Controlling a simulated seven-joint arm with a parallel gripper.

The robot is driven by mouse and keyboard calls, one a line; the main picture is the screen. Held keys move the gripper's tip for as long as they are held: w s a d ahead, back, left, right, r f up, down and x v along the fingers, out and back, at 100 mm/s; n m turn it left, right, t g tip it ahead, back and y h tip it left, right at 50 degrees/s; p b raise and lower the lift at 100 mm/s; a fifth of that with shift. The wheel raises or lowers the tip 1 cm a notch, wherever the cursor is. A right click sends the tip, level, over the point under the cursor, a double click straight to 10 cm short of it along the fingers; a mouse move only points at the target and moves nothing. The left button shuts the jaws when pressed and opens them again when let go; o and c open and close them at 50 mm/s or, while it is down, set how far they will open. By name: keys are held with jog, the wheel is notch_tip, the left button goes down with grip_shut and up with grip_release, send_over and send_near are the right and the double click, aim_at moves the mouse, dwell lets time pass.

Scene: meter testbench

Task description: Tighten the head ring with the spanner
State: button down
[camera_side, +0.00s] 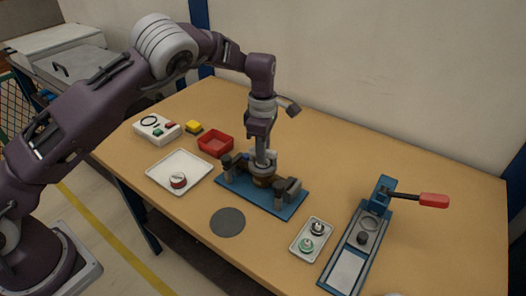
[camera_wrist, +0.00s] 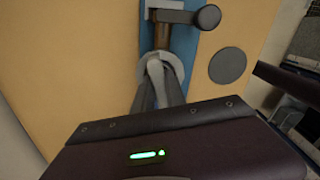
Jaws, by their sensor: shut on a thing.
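My gripper (camera_side: 262,158) points down over the bronze meter body (camera_side: 264,181), which sits between dark clamps on the blue fixture plate (camera_side: 286,205). In the wrist view my gripper (camera_wrist: 160,92) has its fingers close together at a pale grey rounded piece, which looks like the spanner (camera_wrist: 176,70). The brownish body (camera_wrist: 163,36) shows just past it. The grey piece is at the top of the body; the fingers hide much of it. I cannot make out the head ring separately or tell how the spanner sits on it.
A white tray (camera_side: 199,166) holds a red-and-white round part (camera_side: 178,181). A red bin (camera_side: 215,143), yellow block (camera_side: 194,127) and white control box (camera_side: 157,128) stand behind. A dark disc (camera_side: 227,222) lies in front. A small tray (camera_side: 302,247) and a red-handled press (camera_side: 433,200) stand right.

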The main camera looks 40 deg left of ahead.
jog(key=shift+r, duration=0.6)
dwell(0.6)
jog(key=shift+r, duration=2)
